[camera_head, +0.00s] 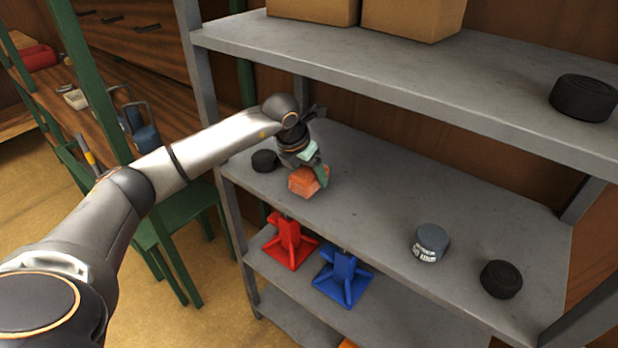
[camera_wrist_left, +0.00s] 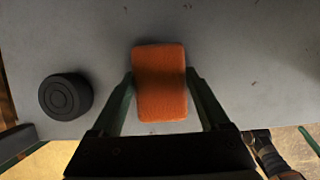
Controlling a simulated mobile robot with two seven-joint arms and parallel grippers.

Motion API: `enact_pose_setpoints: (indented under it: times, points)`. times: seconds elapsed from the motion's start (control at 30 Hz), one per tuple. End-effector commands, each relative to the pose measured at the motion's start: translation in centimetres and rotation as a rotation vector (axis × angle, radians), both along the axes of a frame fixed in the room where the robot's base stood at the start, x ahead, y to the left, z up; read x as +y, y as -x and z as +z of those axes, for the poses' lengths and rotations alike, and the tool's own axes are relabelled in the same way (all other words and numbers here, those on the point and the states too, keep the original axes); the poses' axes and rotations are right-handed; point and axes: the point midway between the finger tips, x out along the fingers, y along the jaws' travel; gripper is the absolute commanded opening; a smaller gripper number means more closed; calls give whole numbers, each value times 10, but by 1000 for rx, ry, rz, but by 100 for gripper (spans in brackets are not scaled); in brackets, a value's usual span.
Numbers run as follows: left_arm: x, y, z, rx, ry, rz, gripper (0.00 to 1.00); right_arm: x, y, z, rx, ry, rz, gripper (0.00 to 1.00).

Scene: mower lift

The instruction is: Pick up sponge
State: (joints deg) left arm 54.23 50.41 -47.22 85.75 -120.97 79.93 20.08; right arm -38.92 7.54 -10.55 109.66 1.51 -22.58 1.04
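The orange sponge (camera_head: 308,181) is a small block near the left end of the grey middle shelf. In the left wrist view the sponge (camera_wrist_left: 160,82) lies between the two green fingers. My left gripper (camera_head: 310,168) is over the shelf at the sponge, and its fingers (camera_wrist_left: 160,75) stand apart on either side of it. The fingertips are very close to the sponge's long sides; whether they touch is not clear. One finger shows beside the sponge in the head view. My right gripper is in neither view.
A black round puck (camera_head: 264,161) stands left of the sponge, also in the left wrist view (camera_wrist_left: 66,96). A grey can (camera_head: 430,243) and another black puck (camera_head: 501,279) stand further right. Red (camera_head: 290,241) and blue (camera_head: 343,276) jack stands occupy the lower shelf. The upper shelf (camera_head: 440,83) overhangs.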

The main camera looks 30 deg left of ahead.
Motion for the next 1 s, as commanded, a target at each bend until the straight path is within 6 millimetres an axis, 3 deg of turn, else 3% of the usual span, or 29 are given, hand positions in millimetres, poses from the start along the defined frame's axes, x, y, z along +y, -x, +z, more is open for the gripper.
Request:
enact_pose_setpoints:
  times: [0.07,0.5,0.83,1.0]
  points:
    - [0,0,0,0,0,0,68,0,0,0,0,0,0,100]
    - [0,0,0,0,0,0,20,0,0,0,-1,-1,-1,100]
    - [0,0,4,-3,0,0,20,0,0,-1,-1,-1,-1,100]
    - [0,-1,21,-6,0,0,20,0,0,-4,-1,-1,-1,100]
